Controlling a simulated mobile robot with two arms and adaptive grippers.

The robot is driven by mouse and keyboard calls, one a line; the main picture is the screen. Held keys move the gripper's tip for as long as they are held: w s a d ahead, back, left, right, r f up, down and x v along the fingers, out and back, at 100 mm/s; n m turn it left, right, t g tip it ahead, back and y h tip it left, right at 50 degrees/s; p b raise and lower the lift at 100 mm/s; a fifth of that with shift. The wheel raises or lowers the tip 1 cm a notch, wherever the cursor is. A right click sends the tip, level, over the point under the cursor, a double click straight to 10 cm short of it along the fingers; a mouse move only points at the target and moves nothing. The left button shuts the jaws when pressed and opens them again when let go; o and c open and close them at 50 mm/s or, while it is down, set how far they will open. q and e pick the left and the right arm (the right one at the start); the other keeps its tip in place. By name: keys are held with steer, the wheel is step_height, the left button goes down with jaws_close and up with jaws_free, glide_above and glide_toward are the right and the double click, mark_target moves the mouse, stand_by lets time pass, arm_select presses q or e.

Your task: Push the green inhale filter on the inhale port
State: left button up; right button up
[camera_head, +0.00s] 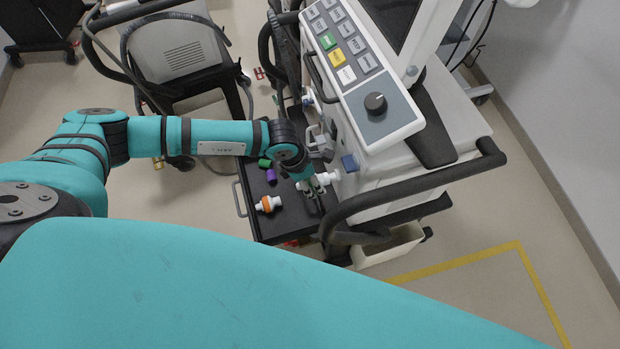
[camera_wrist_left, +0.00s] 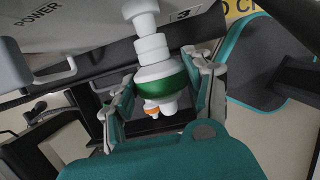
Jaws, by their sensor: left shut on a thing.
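The green inhale filter (camera_wrist_left: 165,82), white with a green band, sits between the fingers of my left gripper (camera_wrist_left: 166,92) in the left wrist view. The gripper is shut on it. The filter's white neck points toward the ventilator's side and lines up with a white port piece (camera_wrist_left: 145,22); I cannot tell whether they are touching or seated. In the head view my left gripper (camera_head: 312,187) is beside the ventilator (camera_head: 385,165), above the tray's right edge, and mostly hides the filter. My right gripper is not in view.
A dark tray (camera_head: 250,212) below holds a white and orange filter (camera_head: 268,204), a purple piece (camera_head: 271,176) and a green piece (camera_head: 265,162). A thick dark handle rail (camera_head: 410,188) curves around the ventilator's near side.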

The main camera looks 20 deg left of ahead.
arm_select(q)
steer(key=shift+w+d+b, duration=0.4)
steer(key=shift+w+d, duration=0.2)
steer(key=shift+d, duration=0.2)
stand_by(0.9)
steer(key=o, duration=1.2)
steer(key=shift+c, duration=0.2)
steer(key=v, duration=1.2)
steer(key=shift+a, duration=0.1)
